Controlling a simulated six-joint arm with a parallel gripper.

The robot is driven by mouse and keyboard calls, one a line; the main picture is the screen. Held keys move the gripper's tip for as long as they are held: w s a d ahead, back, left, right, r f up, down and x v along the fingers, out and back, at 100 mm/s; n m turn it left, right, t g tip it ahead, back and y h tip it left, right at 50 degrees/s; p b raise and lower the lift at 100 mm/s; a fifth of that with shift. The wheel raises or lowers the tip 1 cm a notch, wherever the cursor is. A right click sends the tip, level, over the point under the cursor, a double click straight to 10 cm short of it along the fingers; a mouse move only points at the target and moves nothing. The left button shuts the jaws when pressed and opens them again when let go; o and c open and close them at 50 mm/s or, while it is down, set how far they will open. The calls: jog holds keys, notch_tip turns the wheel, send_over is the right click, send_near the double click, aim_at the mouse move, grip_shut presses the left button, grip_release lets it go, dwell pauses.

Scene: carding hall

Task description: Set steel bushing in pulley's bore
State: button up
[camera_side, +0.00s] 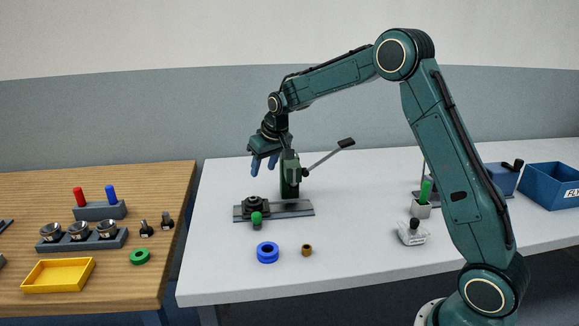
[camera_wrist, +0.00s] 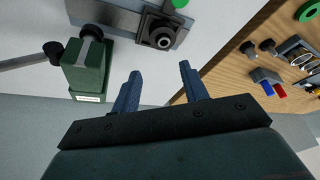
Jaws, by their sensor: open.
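My gripper (camera_side: 264,166) is open and empty, its blue fingers pointing down above the table, behind and above a dark fixture (camera_side: 256,204). In the wrist view the fingers (camera_wrist: 159,73) are apart with nothing between them. The fixture also shows there, a dark block holding a round part with a grey ring around a dark bore (camera_wrist: 163,41). I cannot tell whether this round part is the pulley or whether the ring is a steel bushing. A blue ring (camera_side: 267,253) and a small brass-coloured bushing (camera_side: 306,250) lie on the white table. Several metal parts sit in a grey rack (camera_side: 110,240).
A green press (camera_side: 290,175) with a lever (camera_side: 327,158) stands close to my gripper. A white block with a black knob (camera_side: 412,233), a cup (camera_side: 421,209) and blue bins (camera_side: 552,186) are rightward. A yellow tray (camera_side: 58,276) is left.

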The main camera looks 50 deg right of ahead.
dwell(0.5)
jog(key=s+a+r+n, duration=0.1)
jog(key=s+a+r, duration=0.4)
jog(key=s, duration=0.4)
jog(key=s+a+r, duration=0.3)
jog(key=s+r, duration=0.4)
jog(key=s, duration=0.2)
jog(key=s+a+f, duration=0.1)
jog(key=s+a, duration=0.1)
jog(key=s, duration=0.8)
jog(key=s+a+f+n+t, duration=0.1)
jog(key=s+a, duration=0.1)
jog(key=s, duration=0.8)
jog(key=shift+s+a+y, duration=0.2)
jog(key=shift+y, duration=0.2)
